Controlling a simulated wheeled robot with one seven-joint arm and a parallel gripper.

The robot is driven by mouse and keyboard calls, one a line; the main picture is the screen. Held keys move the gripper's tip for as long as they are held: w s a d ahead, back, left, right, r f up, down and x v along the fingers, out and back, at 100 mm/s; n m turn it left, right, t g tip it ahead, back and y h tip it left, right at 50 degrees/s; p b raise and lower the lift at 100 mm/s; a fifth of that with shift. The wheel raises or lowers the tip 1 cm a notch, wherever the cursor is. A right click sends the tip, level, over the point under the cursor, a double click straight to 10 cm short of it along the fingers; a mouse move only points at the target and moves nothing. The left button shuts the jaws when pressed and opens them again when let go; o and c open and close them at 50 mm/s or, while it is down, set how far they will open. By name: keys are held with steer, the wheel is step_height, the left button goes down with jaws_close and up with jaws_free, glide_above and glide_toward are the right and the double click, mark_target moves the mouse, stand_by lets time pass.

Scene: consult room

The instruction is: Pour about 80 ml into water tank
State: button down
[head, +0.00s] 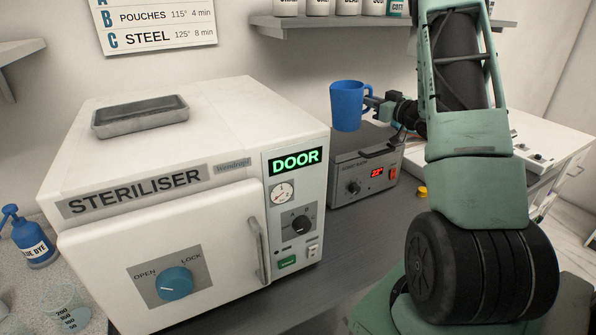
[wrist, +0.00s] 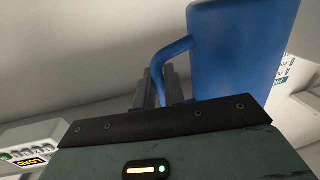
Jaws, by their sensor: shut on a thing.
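A blue mug (head: 347,108) is held upright in the air, in front of the back wall and above the small grey heater-like box. My gripper (head: 374,103) is to its right, shut on the mug's handle; the wrist view shows the fingers (wrist: 154,88) at the handle and the blue mug (wrist: 235,50) beside them. The mug's contents are hidden. The white steriliser (head: 225,110) stands to the left, its door closed and its display reading DOOR. A shallow grey open basin (head: 142,122) is on its top, left of the mug; I cannot tell whether this is the water tank.
The grey box (head: 345,189) with a red display sits right of the steriliser. A shelf with containers (head: 350,24) overhangs behind the mug. A blue dye bottle (head: 33,240) and a graduated beaker (head: 72,318) stand at left. The air above the steriliser is clear.

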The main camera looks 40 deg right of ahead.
mark_target(347, 96)
steer(key=n, duration=0.1)
steer(key=a+n, duration=0.1)
steer(key=b, duration=0.1)
steer(key=shift+w+a+f+n+g, duration=0.25)
steer(key=shift+a+f+n+g, duration=0.05)
steer(key=shift+a+f+n, duration=0.1)
steer(key=shift+w+a+r+n+p, duration=0.15)
steer(key=shift+a+r+n+p, duration=0.15)
steer(key=shift+a+r+n, duration=0.25)
steer(key=shift+w+a+r+n+g+h+p, duration=0.15)
steer(key=shift+a+r+n+p, duration=0.15)
steer(key=shift+a+n, duration=0.3)
steer(key=shift+w+a+r+n+g+h+p, duration=0.15)
steer(key=shift+a+n+p, duration=0.1)
steer(key=shift+a+n, duration=0.25)
steer(key=shift+w+a+r+n+p, duration=0.15)
steer(key=shift+a+n+p, duration=0.15)
steer(key=shift+n, duration=0.2)
steer(key=shift+w+a+r+n+p, duration=0.1)
steer(key=shift+a+r+n+p, duration=0.1)
steer(key=shift+a+n, duration=0.25)
steer(key=shift+w+a+r+n+g+h+p, duration=0.25)
steer(key=shift+a+n+p, duration=0.2)
steer(key=shift+n, duration=0.25)
steer(key=shift+a+r+n+g+h+p, duration=0.15)
steer(key=shift+a+n+h+p, duration=0.25)
steer(key=shift+n, duration=0.3)
steer(key=shift+f, duration=0.1)
